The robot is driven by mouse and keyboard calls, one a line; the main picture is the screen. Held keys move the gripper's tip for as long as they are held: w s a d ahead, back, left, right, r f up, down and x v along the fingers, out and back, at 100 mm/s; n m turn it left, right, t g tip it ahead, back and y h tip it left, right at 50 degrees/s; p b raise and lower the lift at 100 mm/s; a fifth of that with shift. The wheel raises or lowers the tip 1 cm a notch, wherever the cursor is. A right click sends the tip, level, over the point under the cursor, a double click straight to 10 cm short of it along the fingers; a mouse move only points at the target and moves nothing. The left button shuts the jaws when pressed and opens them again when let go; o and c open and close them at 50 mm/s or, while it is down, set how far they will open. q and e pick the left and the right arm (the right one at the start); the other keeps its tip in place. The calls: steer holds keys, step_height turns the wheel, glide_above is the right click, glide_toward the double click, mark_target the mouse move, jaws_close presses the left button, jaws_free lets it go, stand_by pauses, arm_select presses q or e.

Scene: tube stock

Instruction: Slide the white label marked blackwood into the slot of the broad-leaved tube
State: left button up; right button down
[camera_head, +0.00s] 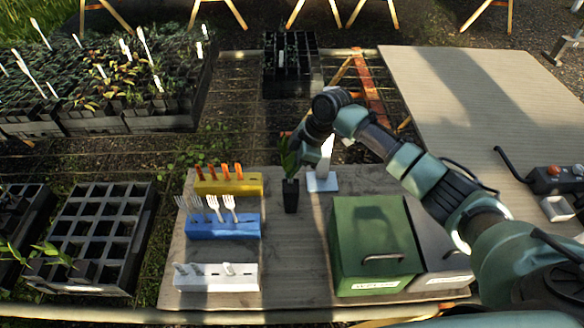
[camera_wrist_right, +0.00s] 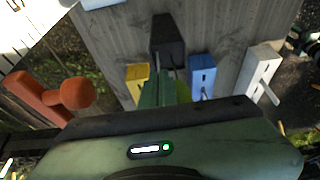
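A black tube (camera_head: 291,195) stands upright on the wooden board, with broad green leaves (camera_head: 289,158) rising from it. It also shows in the right wrist view (camera_wrist_right: 168,38). My right gripper (camera_head: 302,150) is over and beside the leaves; its fingertips are not clear, and nothing held in it can be made out. A white block (camera_head: 215,278) at the board's front left carries small white pieces; it shows at the right of the wrist view (camera_wrist_right: 262,72). No lettering is readable, so I cannot tell which white piece is the blackwood label. My left gripper is not in view.
A yellow block (camera_head: 228,187) with orange pegs and a blue block (camera_head: 222,227) with white fork-shaped pieces stand left of the tube. A white stand (camera_head: 322,183) is just right of it. A green box (camera_head: 374,245) fills the front right. Bare board lies before the tube.

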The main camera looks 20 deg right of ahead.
steer(key=shift+f, duration=0.15)
steer(key=c, duration=1.6)
jaws_free()
steer(key=b+v, duration=0.1)
steer(key=v, duration=0.6)
steer(key=shift+s+d+r, duration=0.1)
steer(key=shift+d+r, duration=0.1)
steer(key=shift+r, duration=0.15)
steer(key=shift+f, duration=0.1)
